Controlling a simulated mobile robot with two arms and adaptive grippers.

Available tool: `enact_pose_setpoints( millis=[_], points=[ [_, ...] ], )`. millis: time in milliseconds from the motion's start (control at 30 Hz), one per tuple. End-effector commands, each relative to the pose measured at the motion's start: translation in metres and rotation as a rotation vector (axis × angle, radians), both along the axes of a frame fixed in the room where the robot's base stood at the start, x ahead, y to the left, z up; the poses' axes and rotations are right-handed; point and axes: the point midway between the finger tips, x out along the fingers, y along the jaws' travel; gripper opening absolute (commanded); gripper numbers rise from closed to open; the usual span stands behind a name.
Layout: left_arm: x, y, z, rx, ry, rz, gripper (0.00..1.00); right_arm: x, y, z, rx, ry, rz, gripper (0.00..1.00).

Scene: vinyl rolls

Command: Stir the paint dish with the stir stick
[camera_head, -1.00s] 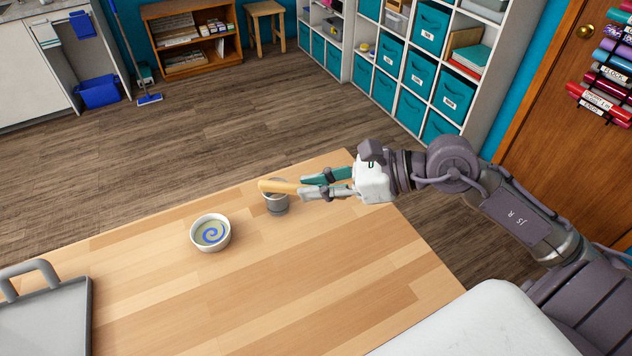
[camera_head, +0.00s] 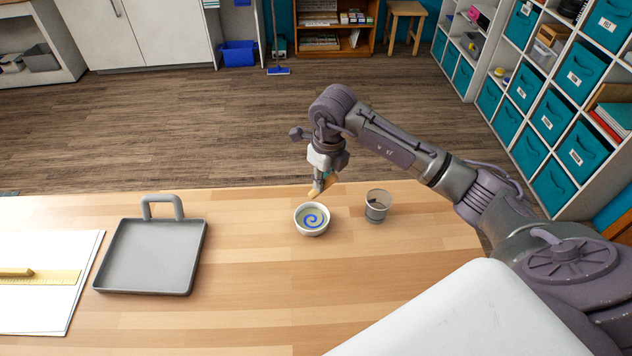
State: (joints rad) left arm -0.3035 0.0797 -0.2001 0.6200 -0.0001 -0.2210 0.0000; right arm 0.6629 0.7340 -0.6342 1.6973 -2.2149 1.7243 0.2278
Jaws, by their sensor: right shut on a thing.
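The paint dish (camera_head: 312,231) is a small white bowl on the wooden table, with a blue swirl in pale paint. My right gripper (camera_head: 321,184) is just behind and above the dish, pointing down. It is shut on the stir stick (camera_head: 316,193), a light wooden stick whose lower end is close to the dish's back rim. I cannot tell whether the stick touches the rim. A grey cup (camera_head: 377,207) stands upright to the right of the dish. My left gripper is not in view.
A grey tray (camera_head: 190,282) with a handle lies on the table (camera_head: 250,320) to the left. Further left are white paper (camera_head: 40,312), a yellow ruler (camera_head: 55,278) and a pencil-like stick (camera_head: 15,272). The table in front of the dish is clear.

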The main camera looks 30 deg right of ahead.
Motion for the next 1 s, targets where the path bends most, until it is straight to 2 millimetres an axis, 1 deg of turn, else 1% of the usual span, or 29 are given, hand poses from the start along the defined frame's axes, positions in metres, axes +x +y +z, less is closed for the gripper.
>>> enact_pose_setpoints(
  millis=[267, 400, 567, 1000],
  points=[
    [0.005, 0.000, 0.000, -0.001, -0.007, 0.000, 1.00, 0.000, 0.000, 0.000, 0.000, 0.003, -0.002, 0.00],
    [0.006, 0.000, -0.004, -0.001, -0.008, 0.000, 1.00, 0.000, -0.001, 0.000, -0.008, 0.000, -0.001, 0.00],
    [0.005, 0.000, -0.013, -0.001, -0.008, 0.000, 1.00, 0.000, -0.001, -0.013, -0.006, 0.002, -0.001, 0.00],
    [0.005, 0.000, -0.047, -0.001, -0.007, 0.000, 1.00, 0.000, 0.000, -0.052, -0.005, 0.000, -0.001, 0.00]
  ],
)
